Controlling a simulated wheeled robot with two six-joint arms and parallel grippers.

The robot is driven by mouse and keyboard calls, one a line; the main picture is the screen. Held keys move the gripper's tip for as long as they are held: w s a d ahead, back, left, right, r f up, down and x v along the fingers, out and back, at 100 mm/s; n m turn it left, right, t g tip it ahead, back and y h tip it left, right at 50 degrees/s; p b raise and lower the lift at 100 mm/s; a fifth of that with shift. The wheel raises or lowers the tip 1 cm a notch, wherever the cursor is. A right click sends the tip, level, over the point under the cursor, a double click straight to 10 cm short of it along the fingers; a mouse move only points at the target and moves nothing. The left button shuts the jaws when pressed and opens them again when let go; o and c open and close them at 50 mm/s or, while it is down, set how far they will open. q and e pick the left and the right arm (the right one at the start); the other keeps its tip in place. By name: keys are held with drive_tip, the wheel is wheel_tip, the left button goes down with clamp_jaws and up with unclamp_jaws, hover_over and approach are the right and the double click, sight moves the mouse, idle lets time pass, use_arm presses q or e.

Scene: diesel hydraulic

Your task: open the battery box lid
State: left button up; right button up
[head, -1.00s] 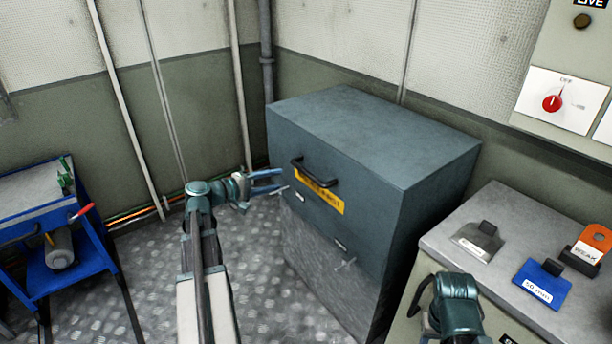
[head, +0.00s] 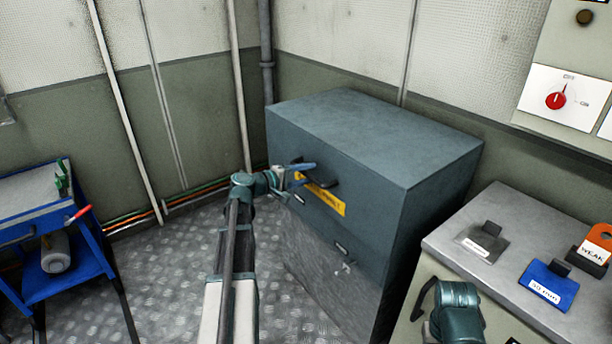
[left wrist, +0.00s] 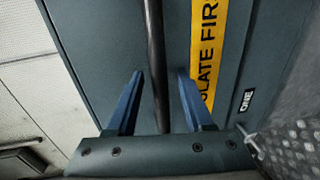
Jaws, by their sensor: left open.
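The battery box (head: 370,135) is a large grey-blue box against the back wall, and its lid looks shut. A dark bar handle (head: 330,182) sits on its front above a yellow label (head: 325,198). My left gripper (head: 308,172) is at the left end of the handle. In the left wrist view, the open jaws (left wrist: 160,95) have one blue finger on each side of the handle bar (left wrist: 154,50), with gaps to both. The yellow label (left wrist: 207,50) lies right of the bar. My right arm shows at lower right; its gripper cannot be made out.
A grey cabinet (head: 445,235) at right carries several tags, including a blue one (head: 548,284). A red rotary switch (head: 556,101) is on the wall panel. A blue trolley (head: 85,240) stands at left. Open metal floor (head: 165,280) lies between trolley and box.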

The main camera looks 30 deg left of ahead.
use_arm(q)
clamp_jaws()
idle(1.4)
